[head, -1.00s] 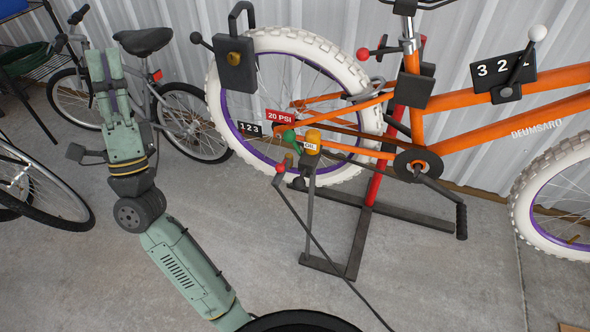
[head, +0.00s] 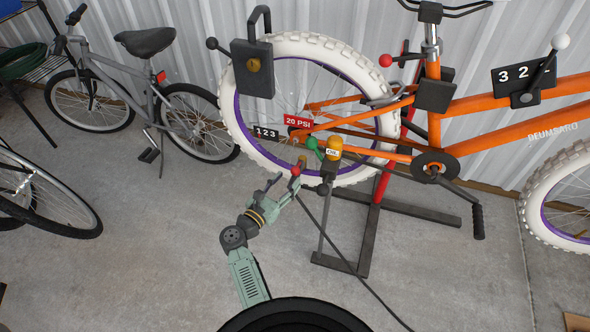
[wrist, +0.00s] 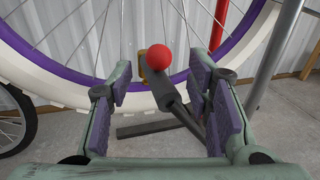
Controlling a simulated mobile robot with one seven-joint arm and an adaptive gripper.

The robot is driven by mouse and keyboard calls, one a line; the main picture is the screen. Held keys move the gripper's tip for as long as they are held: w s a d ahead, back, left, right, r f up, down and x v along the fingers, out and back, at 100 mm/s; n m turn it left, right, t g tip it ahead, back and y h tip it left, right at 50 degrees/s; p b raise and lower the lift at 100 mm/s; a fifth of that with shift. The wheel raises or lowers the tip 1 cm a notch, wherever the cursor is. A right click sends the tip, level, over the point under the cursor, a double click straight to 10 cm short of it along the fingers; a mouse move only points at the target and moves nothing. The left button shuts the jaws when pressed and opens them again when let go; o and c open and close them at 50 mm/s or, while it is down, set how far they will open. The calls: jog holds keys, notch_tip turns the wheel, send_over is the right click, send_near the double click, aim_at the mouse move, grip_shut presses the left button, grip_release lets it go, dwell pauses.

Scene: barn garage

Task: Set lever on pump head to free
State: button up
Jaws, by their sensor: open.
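The pump head's lever ends in a red ball (head: 296,169), low in front of the orange bike's rear wheel (head: 316,40). In the wrist view the red ball (wrist: 160,57) sits on a dark shaft, with a small brass-coloured part just behind it by the tyre. A black hose runs from there along the floor. My gripper (head: 281,185) is just left of and below the ball. In the wrist view its purple-padded fingers (wrist: 160,88) are spread wide and empty, with the ball between and beyond them. I cannot tell any contact.
A pump stand (head: 325,215) with green and yellow knobs is close on the right. The black-and-red bike stand (head: 378,185) is behind it. A grey bike (head: 155,95) stands at left. The floor (head: 150,250) at left is clear.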

aim_at(295, 170)
jog(key=shift+x, duration=2.8)
jog(key=shift+c, duration=0.5)
jog(key=shift+p, duration=0.3)
grip_shut()
